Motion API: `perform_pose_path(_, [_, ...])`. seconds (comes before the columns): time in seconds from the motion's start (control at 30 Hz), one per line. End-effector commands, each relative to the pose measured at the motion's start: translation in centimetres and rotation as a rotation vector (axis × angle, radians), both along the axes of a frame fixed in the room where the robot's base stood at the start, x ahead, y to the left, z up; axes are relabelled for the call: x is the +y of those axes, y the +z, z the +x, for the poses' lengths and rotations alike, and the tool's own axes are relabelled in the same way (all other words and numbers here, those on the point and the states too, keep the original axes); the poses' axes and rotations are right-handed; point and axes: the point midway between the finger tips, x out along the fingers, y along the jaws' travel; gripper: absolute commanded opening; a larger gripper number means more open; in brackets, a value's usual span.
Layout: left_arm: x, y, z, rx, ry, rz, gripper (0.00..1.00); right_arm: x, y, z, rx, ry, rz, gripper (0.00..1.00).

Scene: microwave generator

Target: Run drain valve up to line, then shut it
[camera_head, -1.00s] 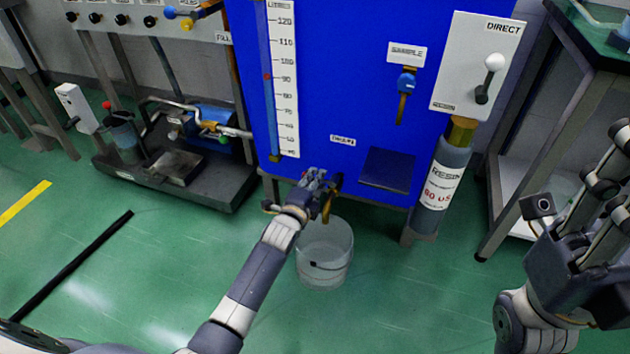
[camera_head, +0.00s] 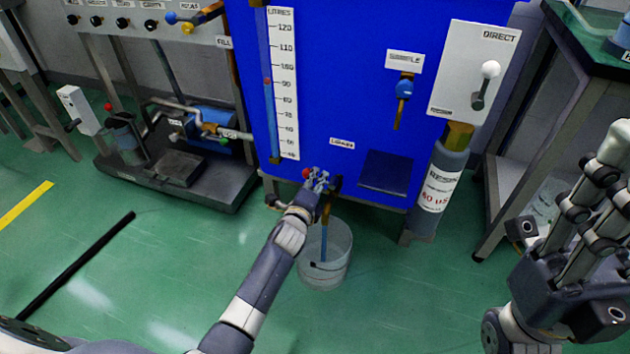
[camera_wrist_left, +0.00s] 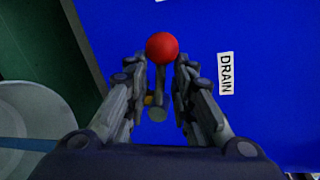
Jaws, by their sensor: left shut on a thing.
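The drain valve has a red ball knob (camera_head: 307,173) on its lever, low on the blue tank. In the left wrist view the red knob (camera_wrist_left: 162,46) sits at the fingertips, beside the DRAIN label (camera_wrist_left: 226,73). My left gripper (camera_head: 318,181) is shut on the valve lever and partly hides the valve. A blue stream (camera_head: 324,240) falls from the brass spout (camera_head: 326,212) into the clear bucket (camera_head: 340,262) below. A small dark mark shows on the bucket; the water level is hard to tell. My right gripper (camera_head: 604,160) is raised at the right, away from the tank.
The tank's litre scale (camera_head: 284,90) has a red marker near 90. A sample valve (camera_head: 403,88), a DIRECT lever (camera_head: 487,80) and a resin cylinder (camera_head: 436,180) are to the right. A pump skid (camera_head: 215,185) stands left. The green floor around the bucket is mostly clear.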

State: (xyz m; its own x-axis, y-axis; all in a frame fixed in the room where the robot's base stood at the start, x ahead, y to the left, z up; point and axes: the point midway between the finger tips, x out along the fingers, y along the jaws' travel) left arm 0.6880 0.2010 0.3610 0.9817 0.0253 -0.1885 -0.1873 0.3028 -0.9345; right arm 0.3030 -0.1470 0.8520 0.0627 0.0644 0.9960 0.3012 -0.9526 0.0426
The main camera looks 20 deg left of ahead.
Motion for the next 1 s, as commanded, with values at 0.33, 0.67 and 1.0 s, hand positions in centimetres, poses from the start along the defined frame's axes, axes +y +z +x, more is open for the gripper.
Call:
perform_pose_path(0.33, [-0.32, 0.94, 0.08, -0.011, 0.0, 0.175, 0.0, -0.05, -0.23, -0.1, 0.005, 0.001, 0.0, 0.4])
perform_pose_path(0.67, [-0.39, 1.2, 0.1, -0.014, 0.001, 0.219, 0.0, -0.04, 0.3, -0.28, -0.012, 0.0, -0.002, 0.4])
perform_pose_path(1.0, [-0.38, 1.25, 0.12, -0.015, 0.001, 0.217, 0.29, -0.07, 0.29, -0.31, -0.012, 0.0, -0.001, 0.4])
